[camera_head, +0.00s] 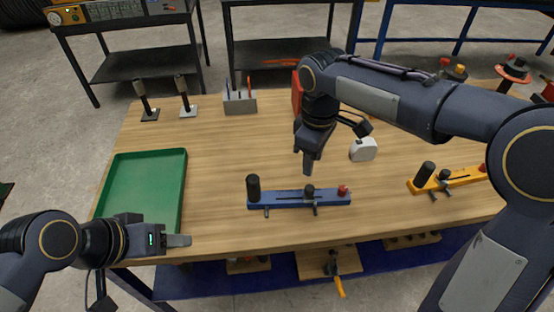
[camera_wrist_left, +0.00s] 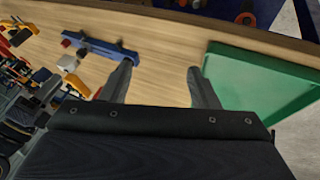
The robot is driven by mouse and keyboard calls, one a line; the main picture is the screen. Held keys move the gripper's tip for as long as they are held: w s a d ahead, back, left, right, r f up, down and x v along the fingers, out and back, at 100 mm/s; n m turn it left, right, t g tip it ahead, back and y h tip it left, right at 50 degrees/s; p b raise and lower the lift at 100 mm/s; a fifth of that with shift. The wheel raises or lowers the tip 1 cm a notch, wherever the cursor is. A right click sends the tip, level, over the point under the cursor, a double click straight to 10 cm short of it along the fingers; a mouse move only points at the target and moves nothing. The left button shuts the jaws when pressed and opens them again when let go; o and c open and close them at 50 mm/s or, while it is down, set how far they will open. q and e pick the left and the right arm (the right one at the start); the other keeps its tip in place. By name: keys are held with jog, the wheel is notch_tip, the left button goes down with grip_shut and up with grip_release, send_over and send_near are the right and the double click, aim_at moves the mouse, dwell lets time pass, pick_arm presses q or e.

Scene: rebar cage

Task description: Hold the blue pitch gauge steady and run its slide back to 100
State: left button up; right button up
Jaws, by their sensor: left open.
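The blue pitch gauge (camera_head: 280,199) lies on the wooden bench near its front edge. It has a tall black handle (camera_head: 253,187) at its left end, a slide with a black knob (camera_head: 309,192) right of its middle, and a red knob (camera_head: 343,190) at its right end. Any scale marks are too small to read. My left gripper (camera_head: 188,241) is open and empty at the front edge, left of the gauge. The left wrist view shows its spread fingers (camera_wrist_left: 160,70) with the gauge (camera_wrist_left: 98,48) beyond them. My right gripper (camera_head: 308,168) points down behind the gauge, apart from it; its finger gap is unclear.
A green tray (camera_head: 183,185) lies left of the gauge. A yellow gauge (camera_head: 462,179) lies to the right, and a white block (camera_head: 363,150) behind. Black-handled tools (camera_head: 183,98) and a grey holder (camera_head: 240,104) stand at the back. The bench between tray and gauge is clear.

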pick_arm(q)
jog(key=w+d+r+m+g, duration=0.1)
jog(key=w+d+m+g, duration=0.1)
jog(key=w, duration=0.4)
jog(key=w+d+r+m+g, duration=0.1)
jog(key=w+d+m, duration=0.15)
jog(key=w, duration=0.25)
jog(key=m+g+y, duration=0.2)
jog(key=m+y, duration=0.2)
jog(key=m, duration=0.1)
send_over(254, 187)
jog(key=w, duration=0.1)
jog(key=shift+n, duration=0.25)
jog(key=f, duration=0.2)
jog(key=a+f, duration=0.1)
jog(key=f, duration=0.1)
jog(key=shift+w, duration=0.2)
jog(key=shift+w+d+f, duration=0.15)
jog(key=shift+d+f, duration=0.1)
jog(key=shift+d, duration=0.05)
jog(key=shift+d+f, duration=0.1)
jog(key=shift+f, duration=3.8)
